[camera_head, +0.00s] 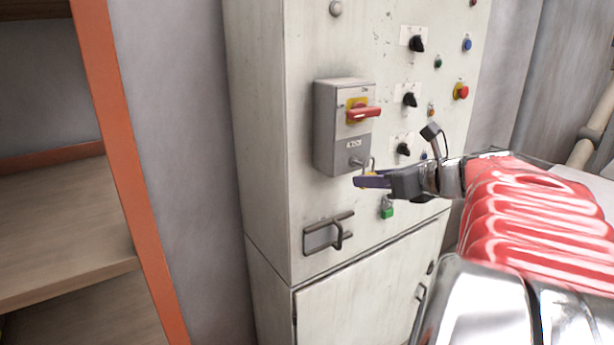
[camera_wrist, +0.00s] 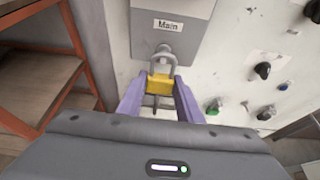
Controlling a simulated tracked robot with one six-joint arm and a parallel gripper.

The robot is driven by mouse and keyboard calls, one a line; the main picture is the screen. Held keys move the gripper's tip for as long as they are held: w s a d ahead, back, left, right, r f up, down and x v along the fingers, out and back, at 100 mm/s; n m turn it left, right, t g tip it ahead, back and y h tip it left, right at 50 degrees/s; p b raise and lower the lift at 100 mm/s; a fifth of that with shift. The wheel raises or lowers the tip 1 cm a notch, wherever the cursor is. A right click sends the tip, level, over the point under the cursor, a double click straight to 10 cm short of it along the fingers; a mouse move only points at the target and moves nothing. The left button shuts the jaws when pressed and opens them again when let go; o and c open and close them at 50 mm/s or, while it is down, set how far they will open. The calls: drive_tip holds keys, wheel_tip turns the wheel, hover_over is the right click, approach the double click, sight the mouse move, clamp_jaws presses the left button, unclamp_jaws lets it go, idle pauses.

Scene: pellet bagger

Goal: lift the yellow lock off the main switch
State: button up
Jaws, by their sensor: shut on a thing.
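The main switch (camera_head: 343,125) is a grey box with a red handle on a yellow plate, mounted on the cabinet front. Its "Main" label and lower part show at the top of the wrist view (camera_wrist: 172,30). The yellow lock (camera_wrist: 161,83) sits just below the box, its shackle up at the hasp under the label. My gripper (camera_wrist: 160,100) is shut on the lock's body, one purple finger on each side. In the head view my gripper (camera_head: 372,181) reaches in from the right, and its fingers hide most of the lock.
Black knobs (camera_head: 410,100) and coloured buttons (camera_head: 461,91) are to the right of the switch. A bracket handle (camera_head: 330,233) juts out below. An orange-framed shelf (camera_head: 125,160) stands at left.

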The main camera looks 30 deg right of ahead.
drive_tip(key=s, duration=1.5)
drive_tip(key=shift+d, duration=0.25)
drive_tip(key=w+a+f+n+g+y, duration=0.1)
drive_tip(key=w+a+f+n+y, duration=0.3)
drive_tip(key=w+f, duration=0.6)
drive_tip(key=w+a+f+n+g+y, duration=0.1)
drive_tip(key=w+a+f+n+y, duration=0.15)
drive_tip(key=w+a+f, duration=0.6)
drive_tip(key=w+a+f+n+g+y, duration=0.1)
drive_tip(key=w+a+f+n+y, duration=0.1)
drive_tip(key=a+f, duration=0.8)
drive_tip(key=w+a+f+n+g+y, duration=0.2)
drive_tip(key=w+a+f, duration=0.3)
drive_tip(key=a+f, duration=0.5)
wheel_tip(320, 180, down, 2)
drive_tip(key=shift+w+a+f+g, duration=0.15)
drive_tip(key=shift+w+g, duration=0.05)
drive_tip(key=shift+g, duration=0.1)
